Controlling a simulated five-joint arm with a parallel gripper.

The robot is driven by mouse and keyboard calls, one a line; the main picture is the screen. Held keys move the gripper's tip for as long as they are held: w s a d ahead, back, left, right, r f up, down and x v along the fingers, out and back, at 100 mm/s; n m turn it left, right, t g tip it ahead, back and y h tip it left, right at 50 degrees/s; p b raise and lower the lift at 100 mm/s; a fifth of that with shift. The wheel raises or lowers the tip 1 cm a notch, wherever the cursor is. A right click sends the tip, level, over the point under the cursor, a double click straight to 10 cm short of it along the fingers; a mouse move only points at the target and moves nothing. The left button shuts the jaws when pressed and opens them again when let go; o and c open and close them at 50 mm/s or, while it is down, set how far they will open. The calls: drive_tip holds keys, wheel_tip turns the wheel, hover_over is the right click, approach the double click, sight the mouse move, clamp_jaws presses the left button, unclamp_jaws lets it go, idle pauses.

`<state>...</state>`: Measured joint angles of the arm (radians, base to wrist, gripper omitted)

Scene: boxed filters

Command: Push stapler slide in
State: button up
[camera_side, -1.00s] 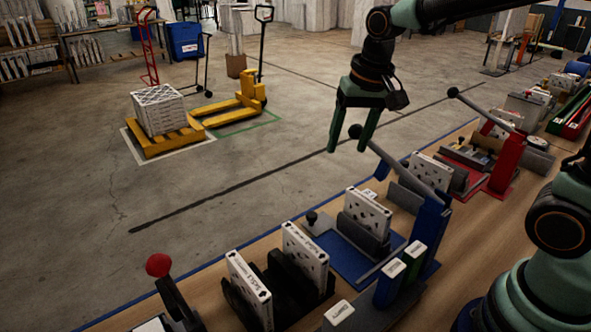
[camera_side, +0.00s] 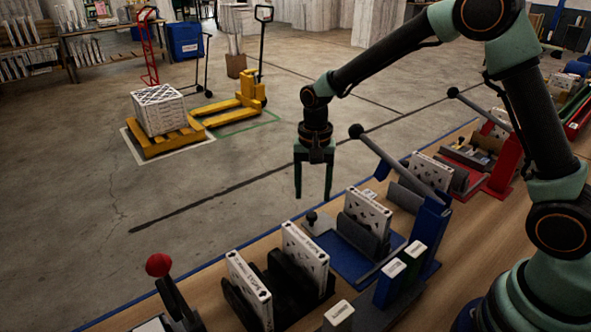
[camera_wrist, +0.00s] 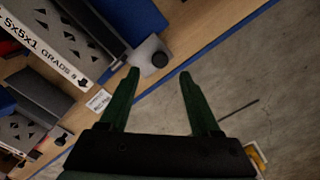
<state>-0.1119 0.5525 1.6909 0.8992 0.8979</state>
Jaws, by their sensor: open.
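The blue stapler station has a blue base (camera_side: 345,262), a blue post (camera_side: 430,226) and a raised grey lever with a black ball. A pale grey slide (camera_side: 322,226) with a black knob (camera_side: 312,216) sticks out at the base's far left end. In the wrist view, the slide (camera_wrist: 143,50) and knob (camera_wrist: 160,59) show just beyond the fingertips. A white boxed filter (camera_side: 368,213) stands upright in a grey holder on the base. My gripper (camera_side: 313,195) is open and empty, pointing down near the knob; I cannot tell whether it touches. It also shows in the wrist view (camera_wrist: 159,72).
Boxed filters (camera_side: 249,286) stand in black holders to the left. A red-knobbed lever (camera_side: 159,266) is at the near left. A red station (camera_side: 508,164) stands farther right along the wooden bench. Open floor lies beyond the bench's blue edge.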

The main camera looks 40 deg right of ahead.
sight(312, 215)
wheel_tip(312, 215, down, 6)
drive_tip(key=shift+f, duration=0.1)
idle(0.4)
clamp_jaws()
idle(1.2)
